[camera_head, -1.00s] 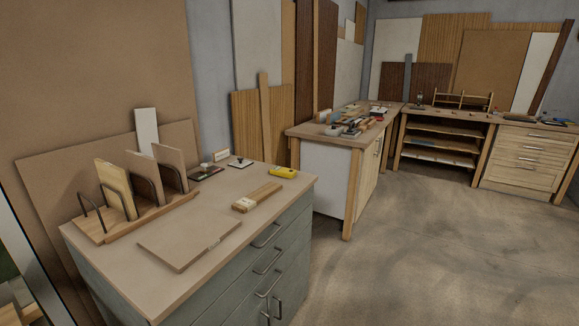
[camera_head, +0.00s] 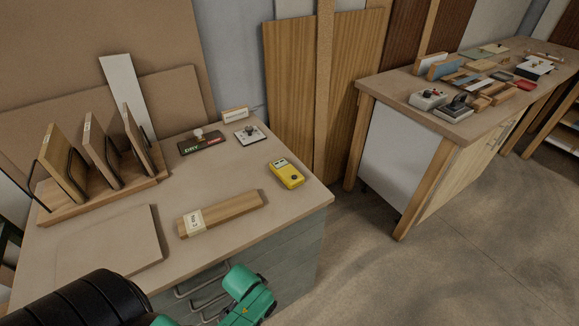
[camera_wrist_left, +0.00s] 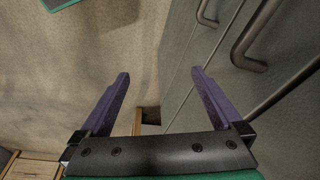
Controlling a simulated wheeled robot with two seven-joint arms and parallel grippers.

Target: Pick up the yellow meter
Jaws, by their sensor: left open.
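The yellow meter (camera_head: 286,174) lies on the near cabinet's worktop (camera_head: 235,160), close to its right edge. It has a small display at its far end and a dark round spot near its front. My left arm shows at the bottom of the head view as black and green parts, in front of the cabinet and short of the meter. In the left wrist view my left gripper (camera_wrist_left: 163,88) is open with nothing between its fingers, beside the grey drawer fronts. The meter is not in the wrist view. My right gripper is not in view.
A labelled wood block (camera_head: 222,212) lies in front of the meter, left of it. A DRY sign board (camera_head: 201,144) and a small plate with a knob (camera_head: 249,134) lie behind. Drawer handles (camera_wrist_left: 258,35) stick out near my gripper.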

